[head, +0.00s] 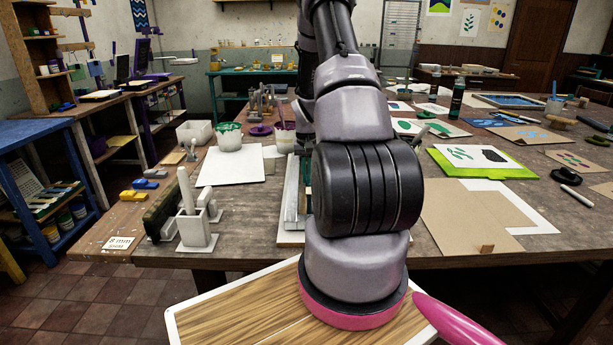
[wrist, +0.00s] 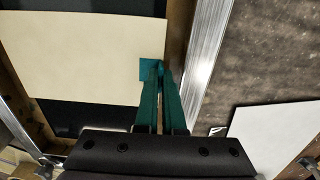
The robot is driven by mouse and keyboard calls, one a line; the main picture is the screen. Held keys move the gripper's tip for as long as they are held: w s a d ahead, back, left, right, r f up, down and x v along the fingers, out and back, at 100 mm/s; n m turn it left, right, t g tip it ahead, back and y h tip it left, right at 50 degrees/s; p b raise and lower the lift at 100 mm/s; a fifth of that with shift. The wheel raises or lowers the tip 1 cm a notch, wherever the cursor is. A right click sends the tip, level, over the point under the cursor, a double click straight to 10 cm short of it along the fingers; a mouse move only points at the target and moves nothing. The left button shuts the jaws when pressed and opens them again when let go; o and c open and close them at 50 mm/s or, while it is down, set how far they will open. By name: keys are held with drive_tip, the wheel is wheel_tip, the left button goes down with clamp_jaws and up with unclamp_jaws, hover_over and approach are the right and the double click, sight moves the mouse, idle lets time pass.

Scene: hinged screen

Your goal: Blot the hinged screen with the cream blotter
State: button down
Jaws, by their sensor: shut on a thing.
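The cream blotter (wrist: 85,55) is a flat cream sheet in the wrist view, lying over or just above a dark surface. That dark surface, apparently the hinged screen (wrist: 90,118), shows above and below the sheet, with a silver rail (wrist: 208,70) to the right. My gripper (wrist: 157,75) has its teal fingers together at the sheet's right edge, shut on a small teal tab there. Whether the sheet touches the screen is unclear.
A grey holder (head: 197,222) stands at the table's front left, beside a dark brush-like block (head: 161,213). White sheets and tubs lie behind them. A brown board (head: 470,220) and a lime-green frame (head: 475,168) lie to the right of my arm.

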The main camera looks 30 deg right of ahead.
idle(0.3)
drive_tip(key=c, duration=0.9)
unclamp_jaws()
drive_tip(key=shift+o, duration=0.2)
drive_tip(key=shift+r, duration=3.5)
